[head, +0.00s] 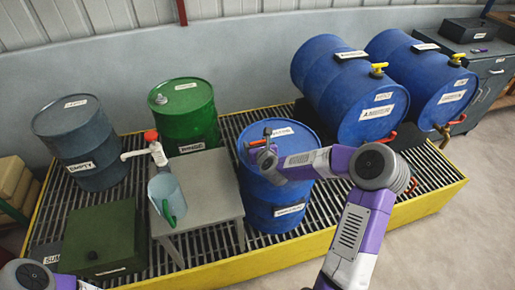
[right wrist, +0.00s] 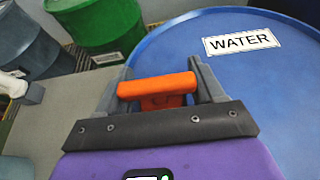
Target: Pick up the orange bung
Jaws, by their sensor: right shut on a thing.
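The orange bung (right wrist: 158,88) is a T-shaped piece between the fingers of my right gripper (right wrist: 158,90) in the right wrist view. The right gripper is shut on it, with a grey finger at each side. In the head view the bung (head: 257,143) is a small orange spot at my right gripper (head: 266,140), over the left part of the top of the upright blue drum (head: 268,212). The drum's lid carries a WATER label (right wrist: 241,42). I cannot tell whether the bung is seated or raised. My left gripper is out of view.
A grey table (head: 200,180) with a watering jug (head: 167,196) and a red-capped pump (head: 153,146) stands left of the drum. A green drum (head: 187,118) and grey drum (head: 80,145) stand behind. A lying blue drum (head: 345,85) is to the right. The yellow-edged grating (head: 330,222) is below.

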